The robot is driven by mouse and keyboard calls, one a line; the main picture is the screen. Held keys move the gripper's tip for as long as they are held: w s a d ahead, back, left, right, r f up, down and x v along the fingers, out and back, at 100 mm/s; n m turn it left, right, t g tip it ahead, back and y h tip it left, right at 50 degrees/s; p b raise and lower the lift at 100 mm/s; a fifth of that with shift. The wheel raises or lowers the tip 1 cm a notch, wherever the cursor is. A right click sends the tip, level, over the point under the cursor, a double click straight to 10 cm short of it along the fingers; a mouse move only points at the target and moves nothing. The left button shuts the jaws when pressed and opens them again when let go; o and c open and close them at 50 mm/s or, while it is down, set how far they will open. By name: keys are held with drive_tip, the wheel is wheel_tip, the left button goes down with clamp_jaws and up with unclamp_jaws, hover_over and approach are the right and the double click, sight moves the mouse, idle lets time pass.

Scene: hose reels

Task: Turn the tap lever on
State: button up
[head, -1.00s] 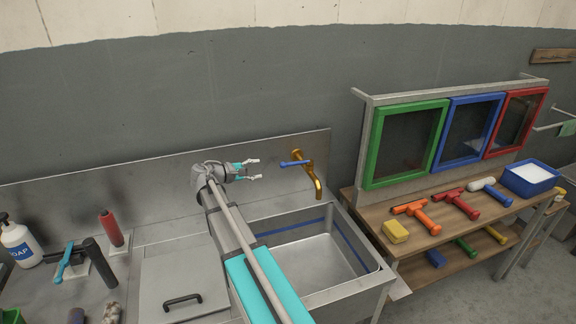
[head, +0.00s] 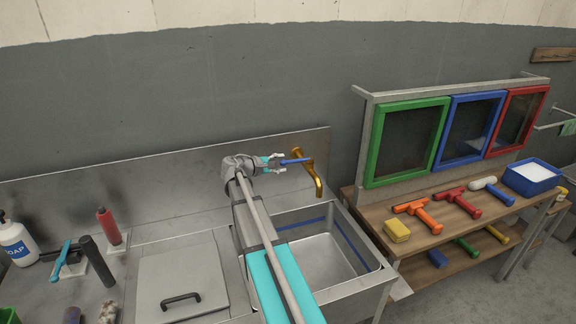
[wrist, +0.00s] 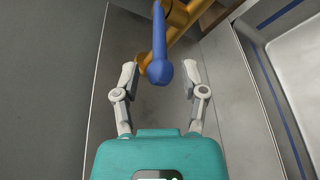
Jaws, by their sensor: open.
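The tap (head: 309,172) is brass-coloured and mounted on the steel backsplash above the sink. Its blue lever (head: 295,161) sticks out to the left in the head view, toward my gripper. My gripper (head: 281,163) is open, with its fingertips close to the lever's free end. In the wrist view the blue lever (wrist: 158,55) has its rounded end between my two open fingers (wrist: 160,78), with a gap on each side. The brass tap body (wrist: 182,22) shows behind it, cut off by the top edge.
The steel sink basin (head: 321,262) lies below the tap, with a lidded counter section (head: 181,276) to its left. A wooden bench (head: 395,221) with squeegees and framed panes stands to the right. A soap bottle (head: 18,241) stands far left.

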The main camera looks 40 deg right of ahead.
sight(297, 160)
drive_tip(key=shift+x, duration=1.8)
clamp_jaws()
